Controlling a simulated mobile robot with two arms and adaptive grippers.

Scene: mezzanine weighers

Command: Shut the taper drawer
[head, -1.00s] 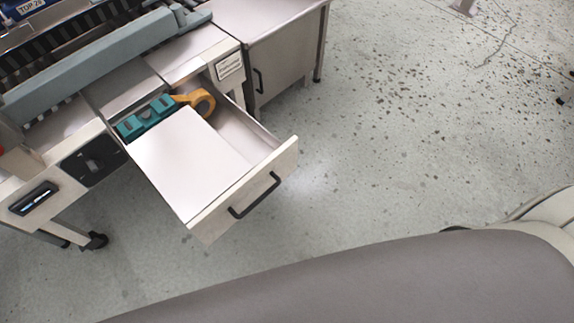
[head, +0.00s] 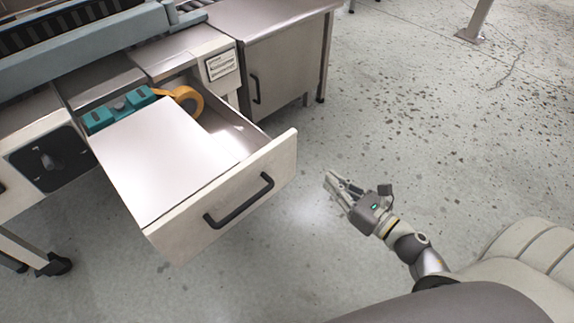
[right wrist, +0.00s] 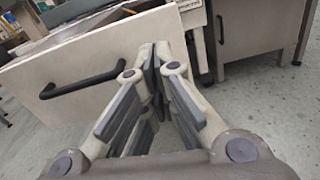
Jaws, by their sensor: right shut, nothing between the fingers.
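The taper drawer (head: 225,195) stands pulled out of the weigher's frame, with a cream front and a black bar handle (head: 239,201). In it are a white panel (head: 165,155), a teal object (head: 118,110) and a roll of orange tape (head: 187,99). My right gripper (head: 333,178) is shut and empty, to the right of the drawer front and apart from it in the head view. In the right wrist view the shut fingers (right wrist: 150,65) show in front of the drawer front (right wrist: 115,75), with the handle (right wrist: 78,86) to their left. My left gripper is out of view.
A grey cabinet (head: 287,75) with a black handle stands to the right of the weigher. A castor leg (head: 50,262) is at the lower left. The speckled floor (head: 420,120) on the right is clear. A metal post (head: 475,20) stands at the far right.

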